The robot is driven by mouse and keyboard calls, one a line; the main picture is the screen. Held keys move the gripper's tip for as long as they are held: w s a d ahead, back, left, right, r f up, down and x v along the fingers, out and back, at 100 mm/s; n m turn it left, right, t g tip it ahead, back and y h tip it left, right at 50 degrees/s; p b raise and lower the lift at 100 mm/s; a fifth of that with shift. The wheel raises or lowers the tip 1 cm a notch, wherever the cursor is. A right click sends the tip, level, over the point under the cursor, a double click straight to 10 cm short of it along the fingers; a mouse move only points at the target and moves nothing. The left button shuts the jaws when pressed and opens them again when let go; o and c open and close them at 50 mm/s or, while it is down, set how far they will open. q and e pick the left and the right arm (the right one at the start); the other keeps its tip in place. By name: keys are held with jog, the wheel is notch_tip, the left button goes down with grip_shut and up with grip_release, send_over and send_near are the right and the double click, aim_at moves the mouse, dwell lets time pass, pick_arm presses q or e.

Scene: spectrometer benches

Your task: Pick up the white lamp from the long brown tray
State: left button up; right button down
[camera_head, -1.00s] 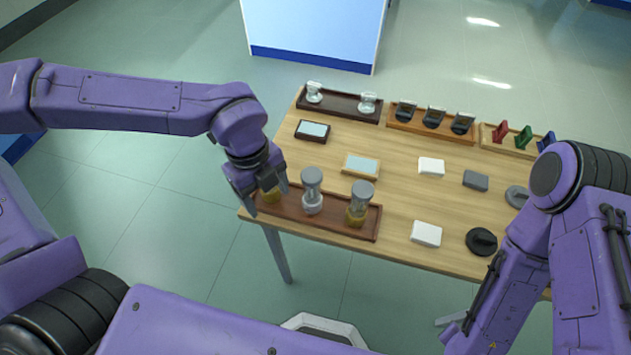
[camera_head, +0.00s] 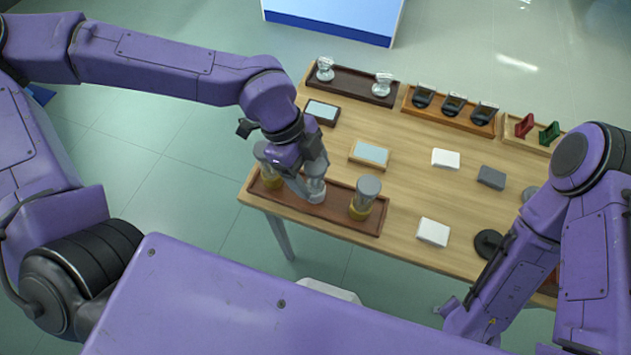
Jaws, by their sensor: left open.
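The long brown tray (camera_head: 336,216) lies along the near left edge of the wooden table. Three lamps with grey cylindrical tops stand in it. The white lamp (camera_head: 315,190) is the middle one, with a pale base, and is partly hidden by my left gripper. A gold-based lamp (camera_head: 271,179) stands to its left and another gold-based lamp (camera_head: 364,198) to its right. My left gripper (camera_head: 309,180) is open, its fingers low at the white lamp; whether they touch it cannot be told. My right arm hangs at the lower right; its jaws do not show clearly.
A dark tray (camera_head: 350,82) with two clear glass pieces and an orange-brown tray (camera_head: 449,116) with three black holders stand at the back. A framed plate (camera_head: 369,153), white blocks (camera_head: 433,232) and a black disc (camera_head: 488,244) lie on the table (camera_head: 410,190).

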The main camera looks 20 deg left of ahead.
pick_arm(q)
jog(key=shift+d+f, duration=0.3)
jog(key=shift+f, duration=0.3)
jog(key=shift+a, duration=0.1)
jog(key=c, duration=1.2)
jog(key=shift+r, duration=0.1)
